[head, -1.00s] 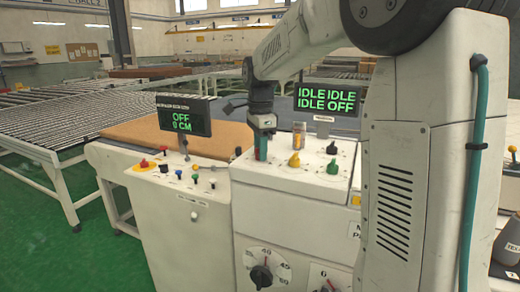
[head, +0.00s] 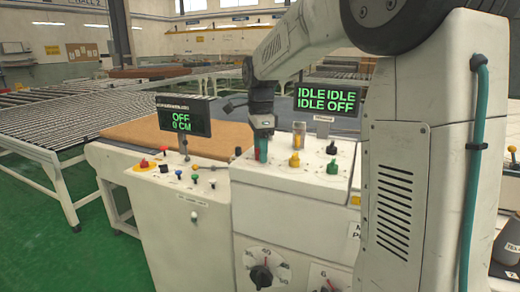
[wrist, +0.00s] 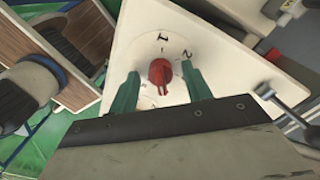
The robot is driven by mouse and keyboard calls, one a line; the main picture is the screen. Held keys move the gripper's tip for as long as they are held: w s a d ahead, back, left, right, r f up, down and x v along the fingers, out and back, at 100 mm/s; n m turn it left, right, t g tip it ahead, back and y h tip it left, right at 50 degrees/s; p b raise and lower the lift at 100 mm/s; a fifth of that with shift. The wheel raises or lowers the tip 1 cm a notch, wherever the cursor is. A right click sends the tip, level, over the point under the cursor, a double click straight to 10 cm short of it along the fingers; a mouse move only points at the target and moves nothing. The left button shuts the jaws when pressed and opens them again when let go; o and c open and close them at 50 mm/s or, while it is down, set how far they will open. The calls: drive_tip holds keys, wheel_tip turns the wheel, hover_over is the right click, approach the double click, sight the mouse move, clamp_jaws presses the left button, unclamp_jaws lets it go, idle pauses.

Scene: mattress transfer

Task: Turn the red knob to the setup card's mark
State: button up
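The red knob (wrist: 160,72) sits on a pale panel (wrist: 150,18) in the wrist view, with dark marks that look like 1 and 2 beyond it. My gripper (wrist: 160,92) is open, with one green finger on each side of the knob and a visible gap on both sides. I cannot tell how far the fingertips are above the panel. In the head view my gripper (head: 262,152) points down at the back left of the white console (head: 270,178); the red knob cannot be made out there. I cannot make out a setup card.
Yellow (head: 294,160), green (head: 333,167) and black (head: 332,148) knobs stand right of my gripper on the console. A display (head: 183,115) reads OFF, 0 CM; another (head: 327,101) reads IDLE and OFF. In the wrist view, a metal rod (wrist: 275,100) lies to the right.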

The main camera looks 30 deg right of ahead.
wheel_tip(320, 180, up, 8)
drive_tip(key=shift+f, duration=0.1)
idle(0.4)
idle(0.5)
